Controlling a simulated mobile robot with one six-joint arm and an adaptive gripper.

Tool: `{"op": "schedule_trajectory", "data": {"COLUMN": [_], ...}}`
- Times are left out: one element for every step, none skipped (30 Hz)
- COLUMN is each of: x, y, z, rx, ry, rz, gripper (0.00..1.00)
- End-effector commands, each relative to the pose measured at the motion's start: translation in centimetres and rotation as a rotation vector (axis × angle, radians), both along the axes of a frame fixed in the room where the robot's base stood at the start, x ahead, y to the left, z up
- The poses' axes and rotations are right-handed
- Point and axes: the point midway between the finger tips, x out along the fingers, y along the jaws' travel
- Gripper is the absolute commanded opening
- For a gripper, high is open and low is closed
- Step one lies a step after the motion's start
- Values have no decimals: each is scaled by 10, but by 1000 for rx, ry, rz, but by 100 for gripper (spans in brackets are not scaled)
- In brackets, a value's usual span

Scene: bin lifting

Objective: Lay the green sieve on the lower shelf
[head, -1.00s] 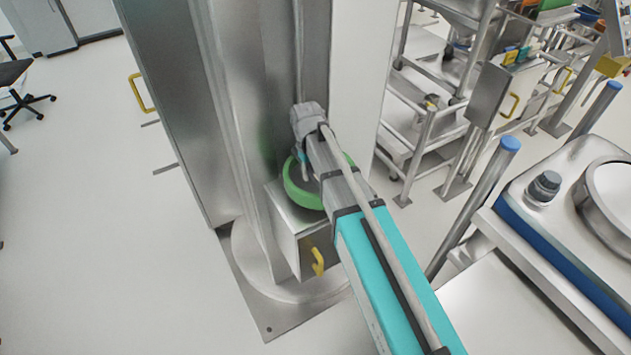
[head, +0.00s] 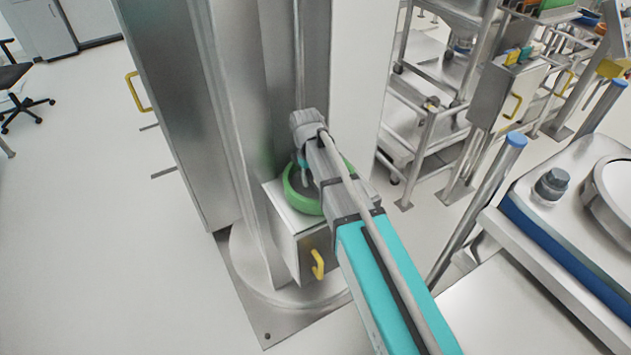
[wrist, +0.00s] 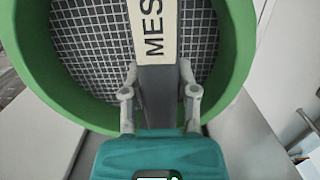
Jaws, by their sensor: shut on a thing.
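The green sieve (head: 300,197) is a round green ring at the top of the small metal box on the column; my arm partly covers it in the head view. In the wrist view the sieve (wrist: 226,70) fills the upper part, with a grey wire mesh inside and a pale bar marked "MES" across it. My gripper (wrist: 158,80) is shut on the sieve's bar. In the head view the fingers are hidden behind my arm. I cannot tell whether the sieve touches the box top. The lower shelf cannot be made out for certain.
The small metal box (head: 312,240) has a yellow handle (head: 318,264) and stands against the tall steel column (head: 235,130). Tiered metal racks (head: 430,120) stand at the back right. A blue-and-steel machine (head: 545,235) is at the right.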

Motion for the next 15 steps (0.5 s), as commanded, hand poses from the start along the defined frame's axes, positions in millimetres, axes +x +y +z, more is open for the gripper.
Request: {"op": "schedule_trajectory", "data": {"x": [0, 0, 0, 0, 0, 0, 0, 0, 0, 0, 0, 0, 0, 0, 0], "y": [0, 0, 0, 0, 0, 0, 0, 0, 0, 0, 0, 0, 0, 0, 0], "z": [0, 0, 0, 1, 1, 1, 1, 0, 0, -1, -2, -2, -2, -2, -2], "rx": [0, 0, 0, 0, 0, 0, 0, 0, 0, 0, 0, 0, 0, 0, 0], "ry": [0, 0, 0, 0, 0, 0, 0, 0, 0, 0, 0, 0, 0, 0, 0], "rz": [0, 0, 0, 0, 0, 0, 0, 0, 0, 0, 0, 0, 0, 0, 0], "gripper": [0, 0, 0, 0, 0, 0, 0, 0, 0, 0, 0, 40, 46, 51, 59]}}
